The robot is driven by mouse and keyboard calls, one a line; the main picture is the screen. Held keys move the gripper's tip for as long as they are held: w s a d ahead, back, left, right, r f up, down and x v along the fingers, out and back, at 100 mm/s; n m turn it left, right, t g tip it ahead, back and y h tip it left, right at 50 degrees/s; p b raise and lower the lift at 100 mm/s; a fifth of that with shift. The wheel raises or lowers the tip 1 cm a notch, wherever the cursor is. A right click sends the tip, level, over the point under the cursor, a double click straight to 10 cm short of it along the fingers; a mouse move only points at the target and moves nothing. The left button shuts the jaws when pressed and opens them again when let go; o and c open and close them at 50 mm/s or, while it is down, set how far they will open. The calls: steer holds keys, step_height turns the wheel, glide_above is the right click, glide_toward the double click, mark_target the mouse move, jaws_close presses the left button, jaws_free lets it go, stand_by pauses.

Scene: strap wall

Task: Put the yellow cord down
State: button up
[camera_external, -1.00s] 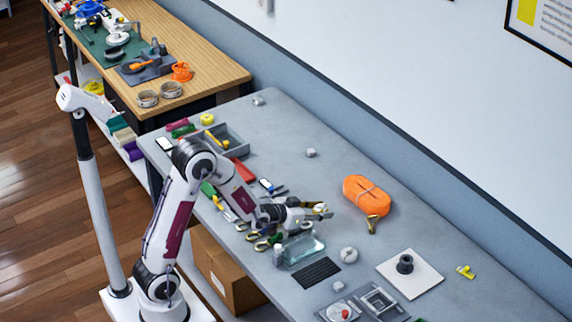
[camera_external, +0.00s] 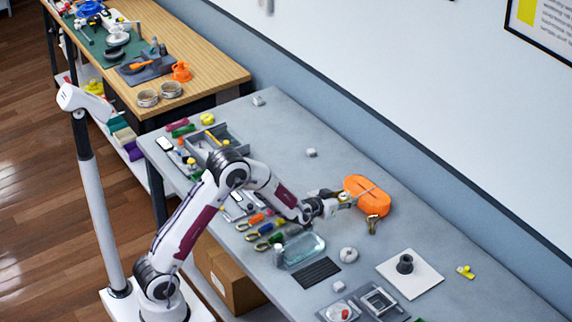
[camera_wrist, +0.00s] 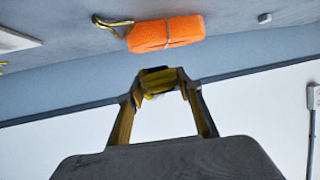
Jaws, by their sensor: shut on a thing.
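My gripper (camera_external: 338,199) is raised over the grey bench, near the orange strap bundle in the outside view. In the wrist view, my gripper (camera_wrist: 160,82) is shut on a small yellow piece (camera_wrist: 158,78) at the fingertips. It appears to be the yellow cord, but most of it is hidden by the fingers. In the outside view the held piece is too small to make out clearly.
An orange strap bundle (camera_external: 367,195) with a metal hook (camera_external: 373,224) lies by my gripper; the bundle also shows in the wrist view (camera_wrist: 166,34). A white plate (camera_external: 424,276) with a black spool (camera_external: 405,264) and a small yellow item (camera_external: 466,271) lie to the right. The bench behind is mostly clear.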

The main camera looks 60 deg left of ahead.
steer(key=shift+w+a+r+n+g+y, duration=1.2)
steer(key=shift+w+a+n+g+y, duration=0.9)
steer(key=shift+w+a+n+y, duration=2.15)
steer(key=s+a+f+n+g+y, duration=0.1)
steer(key=s+a+f+n+g, duration=0.1)
steer(key=s+a+n+g, duration=0.2)
steer(key=shift+s+a+f+n+g+y, duration=0.2)
steer(key=shift+s+a+n+g+y, duration=0.15)
steer(key=shift+s+a+g, duration=0.65)
